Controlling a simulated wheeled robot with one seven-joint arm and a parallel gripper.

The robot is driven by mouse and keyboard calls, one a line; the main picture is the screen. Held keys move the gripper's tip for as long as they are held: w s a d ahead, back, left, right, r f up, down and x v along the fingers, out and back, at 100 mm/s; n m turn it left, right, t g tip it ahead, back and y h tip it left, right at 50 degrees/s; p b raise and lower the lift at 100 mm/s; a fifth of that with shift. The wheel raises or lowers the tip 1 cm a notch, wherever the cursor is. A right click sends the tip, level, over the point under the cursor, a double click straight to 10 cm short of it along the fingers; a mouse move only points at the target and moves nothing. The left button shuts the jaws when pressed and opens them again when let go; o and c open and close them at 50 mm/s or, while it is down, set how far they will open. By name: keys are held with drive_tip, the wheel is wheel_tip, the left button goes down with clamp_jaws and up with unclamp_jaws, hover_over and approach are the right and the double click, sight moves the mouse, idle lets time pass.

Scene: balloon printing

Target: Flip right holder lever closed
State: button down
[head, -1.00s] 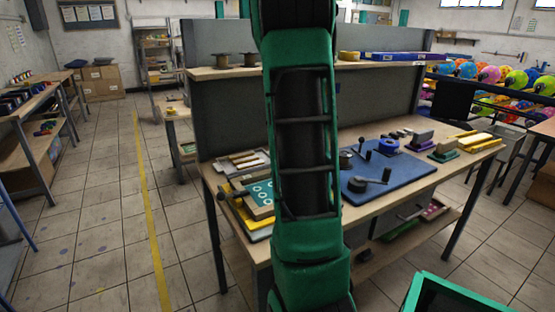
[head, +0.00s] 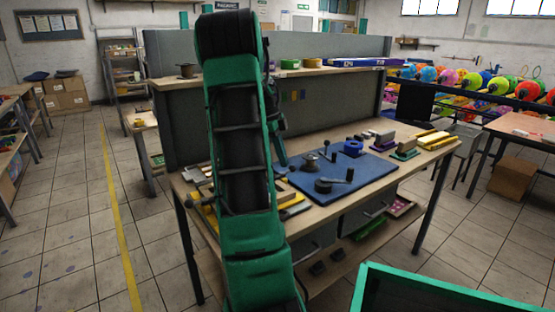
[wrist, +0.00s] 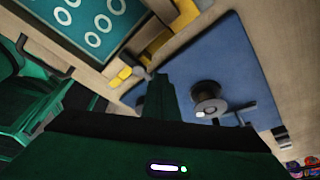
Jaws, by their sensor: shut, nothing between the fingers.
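Two dark round holders stand on the blue mat (head: 300,185). The rear holder (head: 310,161) has a thin upright piece with a knob beside it. The front holder (head: 324,186) has a lever (head: 349,176) reaching right, ending in an upright knob. I cannot tell which one is the right holder. The wrist view shows one dark spool-like holder (wrist: 208,101) on the mat, with a dark bar (wrist: 236,112) at its side. My gripper (wrist: 158,86) is shut and empty, left of that holder and apart from it. In the head view my arm partly hides it (head: 281,158).
Purple, green and yellow blocks (head: 434,140) lie right of the mat. A teal board with white rings (wrist: 88,22) lies left of the mat. A shelf (head: 300,72) and grey panel stand behind. A green-rimmed bin (head: 440,290) is at front right.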

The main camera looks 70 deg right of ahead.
drive_tip(key=shift+s+d, duration=0.1)
drive_tip(key=shift+s, duration=0.1)
idle(0.6)
drive_tip(key=shift+w, duration=0.1)
drive_tip(key=w, duration=0.2)
drive_tip(key=w+r, duration=0.1)
drive_tip(key=w, duration=0.1)
drive_tip(key=shift+w+a+r, duration=0.2)
drive_tip(key=shift+w, duration=0.1)
drive_tip(key=v, duration=0.9)
drive_tip(key=shift+s, duration=0.2)
drive_tip(key=shift+d+r, duration=0.1)
drive_tip(key=shift+r, duration=0.05)
